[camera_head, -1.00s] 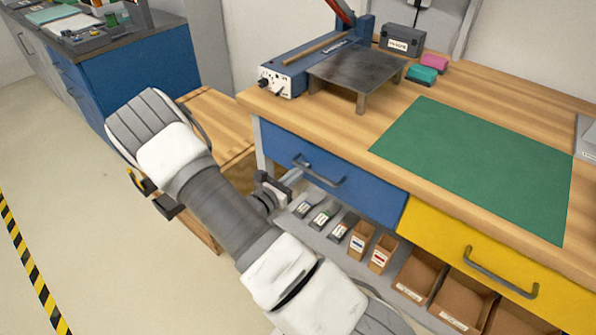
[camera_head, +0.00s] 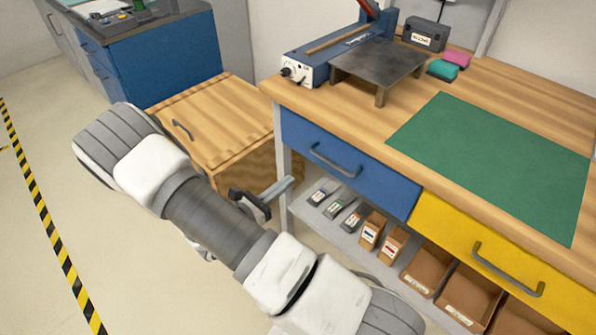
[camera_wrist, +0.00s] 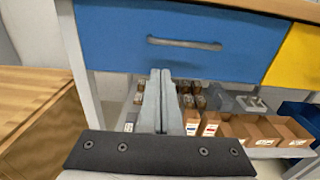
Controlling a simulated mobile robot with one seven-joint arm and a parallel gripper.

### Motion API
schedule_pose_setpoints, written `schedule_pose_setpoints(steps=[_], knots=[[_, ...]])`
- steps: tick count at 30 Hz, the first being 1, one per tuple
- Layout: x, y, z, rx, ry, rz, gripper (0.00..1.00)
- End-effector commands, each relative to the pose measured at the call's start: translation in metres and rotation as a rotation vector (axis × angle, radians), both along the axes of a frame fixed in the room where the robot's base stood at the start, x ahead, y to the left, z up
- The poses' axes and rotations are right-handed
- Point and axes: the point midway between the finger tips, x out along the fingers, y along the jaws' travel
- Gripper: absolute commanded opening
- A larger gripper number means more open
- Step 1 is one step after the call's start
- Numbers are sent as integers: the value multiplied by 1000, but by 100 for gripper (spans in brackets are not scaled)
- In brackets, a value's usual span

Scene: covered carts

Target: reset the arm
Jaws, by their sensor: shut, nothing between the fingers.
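My gripper (camera_head: 278,190) is partly hidden behind my forearm in the head view. It points toward the workbench leg, below the blue drawer (camera_head: 342,165). In the wrist view my gripper (camera_wrist: 160,75) has its two grey fingers together with nothing between them. The fingertips appear just under the lower edge of the blue drawer (camera_wrist: 120,30), whose grey handle is above and to the right of them. I cannot tell the exact gap to the drawer front or the leg.
The wooden workbench (camera_head: 400,148) stands at the right with a yellow drawer (camera_head: 480,255). Its lower shelf holds cardboard bins (camera_head: 425,270) and small dark items. A wooden cabinet (camera_head: 215,125) with a handle stands beside the bench leg. Open floor (camera_head: 60,170) lies to the left.

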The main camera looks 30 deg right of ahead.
Motion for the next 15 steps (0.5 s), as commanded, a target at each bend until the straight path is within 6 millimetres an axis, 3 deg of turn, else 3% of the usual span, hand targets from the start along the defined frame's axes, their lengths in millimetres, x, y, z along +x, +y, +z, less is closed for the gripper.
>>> schedule_pose_setpoints(steps=[11, 15], knots=[[-5, 11, 1, 5, -4, -6, 0], [-10, 6, 15, 54, -42, -67, 0]])
